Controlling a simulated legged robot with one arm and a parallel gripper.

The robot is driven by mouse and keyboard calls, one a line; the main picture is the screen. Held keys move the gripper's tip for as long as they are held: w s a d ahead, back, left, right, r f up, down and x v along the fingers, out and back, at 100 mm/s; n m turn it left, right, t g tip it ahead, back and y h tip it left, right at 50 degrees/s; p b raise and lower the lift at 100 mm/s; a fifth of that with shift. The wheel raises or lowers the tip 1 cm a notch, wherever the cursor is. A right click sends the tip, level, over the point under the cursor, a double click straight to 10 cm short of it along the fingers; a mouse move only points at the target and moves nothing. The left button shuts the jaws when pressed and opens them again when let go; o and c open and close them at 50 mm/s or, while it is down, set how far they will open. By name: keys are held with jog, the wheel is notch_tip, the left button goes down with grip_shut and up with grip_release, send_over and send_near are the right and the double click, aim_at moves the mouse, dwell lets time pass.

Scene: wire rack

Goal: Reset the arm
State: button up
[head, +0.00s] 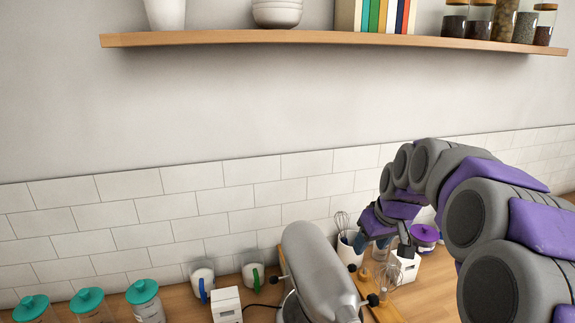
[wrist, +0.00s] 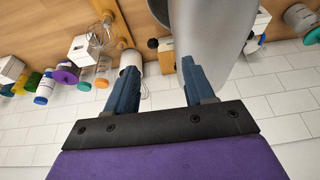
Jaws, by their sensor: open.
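My arm comes in from the right in the head view, grey and purple. It bends over and down toward the counter. My gripper (head: 368,243) is at its end, above the back of the counter, to the right of the grey stand mixer (head: 318,268). In the wrist view, my gripper (wrist: 158,66) shows two blue fingers spread apart with nothing held between them. The picture there is upside down, with the counter at the top. The large grey mixer body (wrist: 212,45) lies beyond the right finger. How far the fingertips are from it is hard to tell.
A white utensil crock (head: 350,250) with a whisk, a purple-lidded jar (head: 425,236) and a white box (head: 404,266) stand near the gripper. A wooden shelf (head: 330,38) hangs above; the wall between is clear.

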jog(key=s+a+f+g+b, duration=0.1)
jog(key=s+f, duration=0.4)
jog(key=s, duration=0.7)
jog(key=s+a+f+m+g+b, duration=0.1)
jog(key=s+a+f, duration=0.4)
jog(key=s, duration=0.7)
jog(key=s+a+f+m+g+h+b, duration=0.1)
jog(key=s+a+f+g+b, duration=0.1)
jog(key=s, duration=1)
notch_tip(320, 180, down, 4)
jog(key=shift+s+a+r+g, duration=0.2)
jog(key=shift+s+a+g, duration=0.15)
jog(key=shift+a+g, duration=0.6)
jog(key=shift+a, duration=0.1)
